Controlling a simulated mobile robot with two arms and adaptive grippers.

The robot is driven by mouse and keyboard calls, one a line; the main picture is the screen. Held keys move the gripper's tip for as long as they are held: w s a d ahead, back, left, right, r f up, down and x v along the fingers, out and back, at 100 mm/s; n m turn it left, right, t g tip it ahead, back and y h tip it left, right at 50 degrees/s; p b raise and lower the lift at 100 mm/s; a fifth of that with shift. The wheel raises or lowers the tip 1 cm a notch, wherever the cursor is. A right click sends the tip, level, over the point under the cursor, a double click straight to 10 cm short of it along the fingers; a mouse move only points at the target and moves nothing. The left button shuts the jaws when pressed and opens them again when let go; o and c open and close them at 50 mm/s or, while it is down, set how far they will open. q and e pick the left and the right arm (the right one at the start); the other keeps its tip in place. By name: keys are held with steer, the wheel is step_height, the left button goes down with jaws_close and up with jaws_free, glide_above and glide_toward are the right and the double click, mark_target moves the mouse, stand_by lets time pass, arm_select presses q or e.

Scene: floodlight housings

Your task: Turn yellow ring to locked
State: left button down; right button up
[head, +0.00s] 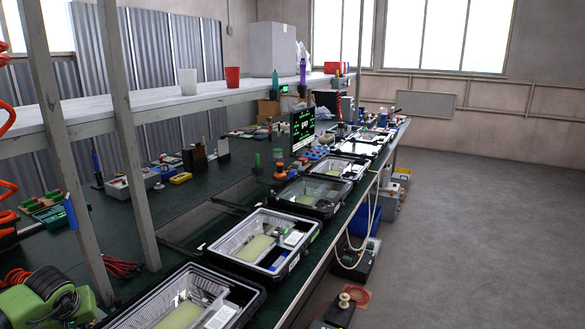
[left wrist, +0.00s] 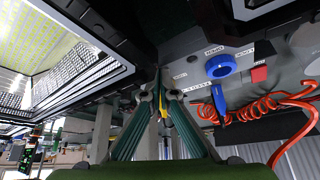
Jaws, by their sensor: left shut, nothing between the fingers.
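My left gripper (left wrist: 160,88) shows in the left wrist view, its fingers drawn together and nothing held. A small yellow sliver (left wrist: 164,106) shows at the fingers; I cannot tell whether it is the yellow ring. No yellow ring or its locked mark can be made out clearly in either view. A blue ring (left wrist: 220,67) with a blue handle sits on a grey panel (left wrist: 185,62) with small white labels, right of the fingers and apart from them.
In the head view several housings (head: 315,243) line the bench; the floor (head: 470,230) is clear at right.

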arm_select(q)
steer(key=shift+w+a+r, duration=0.1)
steer(key=shift+w+a, duration=0.15)
steer(key=shift+w, duration=0.05)
stand_by(0.4)
steer(key=shift+s+a, duration=0.2)
steer(key=shift+a, duration=0.15)
steer(key=shift+s, duration=0.1)
steer(key=shift+s+d, duration=0.15)
steer(key=shift+d, duration=0.05)
steer(key=shift+r, duration=0.2)
step_height(320, 180, up, 6)
steer(key=p, duration=0.4)
steer(key=shift+s+d+f, duration=0.1)
steer(key=shift+f, duration=0.15)
